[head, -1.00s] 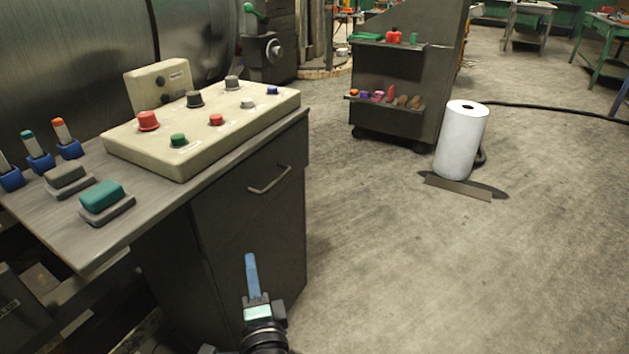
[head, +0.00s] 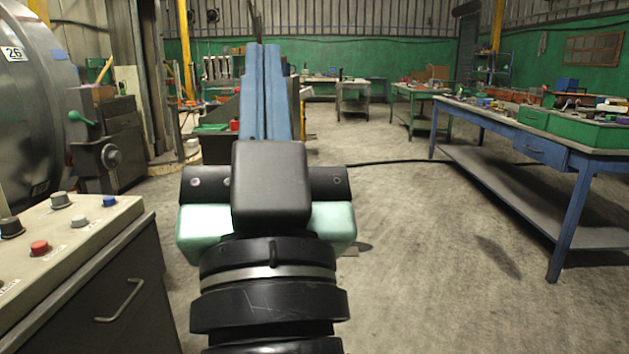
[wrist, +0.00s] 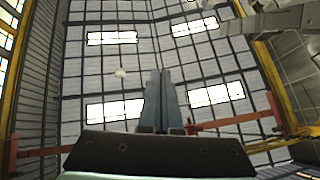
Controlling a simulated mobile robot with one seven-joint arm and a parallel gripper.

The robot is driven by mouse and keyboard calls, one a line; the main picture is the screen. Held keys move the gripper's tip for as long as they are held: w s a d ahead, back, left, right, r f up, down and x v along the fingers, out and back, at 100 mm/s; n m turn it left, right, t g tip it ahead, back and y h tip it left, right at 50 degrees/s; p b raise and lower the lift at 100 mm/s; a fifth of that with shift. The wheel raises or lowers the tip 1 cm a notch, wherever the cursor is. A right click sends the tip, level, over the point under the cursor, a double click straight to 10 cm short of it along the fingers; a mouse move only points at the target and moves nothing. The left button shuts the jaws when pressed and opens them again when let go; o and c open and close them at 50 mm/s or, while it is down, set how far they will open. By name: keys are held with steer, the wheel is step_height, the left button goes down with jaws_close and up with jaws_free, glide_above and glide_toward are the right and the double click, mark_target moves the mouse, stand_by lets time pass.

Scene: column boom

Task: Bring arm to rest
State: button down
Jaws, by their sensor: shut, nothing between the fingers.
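My gripper (head: 262,50) is raised in the middle of the head view, its long blue fingers upright and side by side. The fingers are shut with nothing between them. In the wrist view my gripper (wrist: 167,75) points up toward the roof, and nothing is near its tips. The gripper body hides part of the floor and the dark tool cart behind it.
The control panel (head: 70,235) on its dark cabinet (head: 115,310) stands at the lower left. A blue workbench (head: 520,150) stands at the right and a green bench (head: 412,105) farther back. The floor (head: 430,270) between them is clear, with a black cable across it.

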steer(key=s+d+r+t+h, duration=0.2)
steer(key=s+d+r+h, duration=0.2)
steer(key=s+r+h, duration=0.1)
step_height(320, 180, up, 28)
steer(key=w+y+p, duration=0.1)
steer(key=p, duration=2.8)
steer(key=shift+a+m+g+p, duration=0.25)
steer(key=shift+m+g+p, duration=0.05)
steer(key=shift+a, duration=0.15)
